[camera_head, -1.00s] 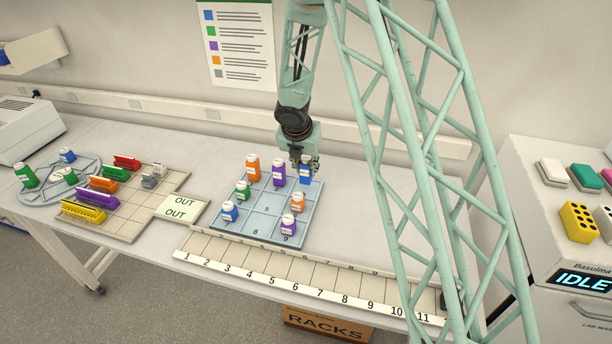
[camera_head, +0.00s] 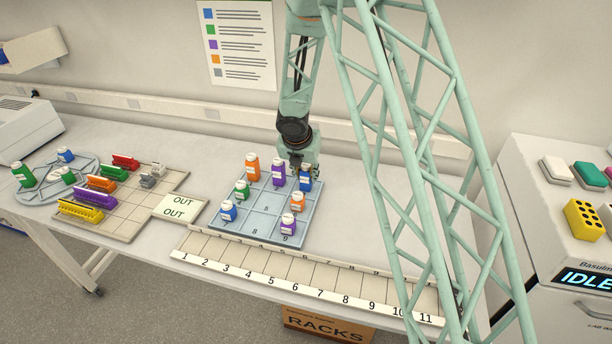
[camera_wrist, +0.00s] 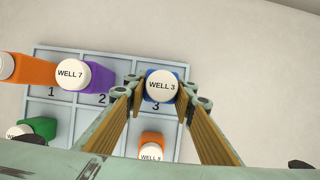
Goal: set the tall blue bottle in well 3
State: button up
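The tall blue bottle (camera_wrist: 162,89) has a white cap reading "WELL 3". It stands upright at the far right cell of the grey-blue rack, with the printed 3 just below it in the wrist view. In the head view the bottle (camera_head: 306,182) is at the rack's back right corner. My gripper (camera_wrist: 161,88) has its two fingers on either side of the bottle, below the cap, and appears closed on it. The gripper (camera_head: 303,171) partly hides the bottle top in the head view. Whether the base rests on the well floor cannot be told.
The rack (camera_head: 258,232) also holds a purple bottle (camera_head: 278,174) in well 2, a tall orange bottle (camera_head: 252,169) in well 1 and several shorter bottles. Wells 5 and 8 look empty. A numbered strip (camera_head: 295,270) lies in front. My lattice column crosses the right side.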

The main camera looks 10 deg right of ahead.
jog(key=o, duration=0.4)
jog(key=shift+r, duration=0.2)
jog(key=shift+p+v, duration=1.9)
jog(key=shift+v, duration=4.05)
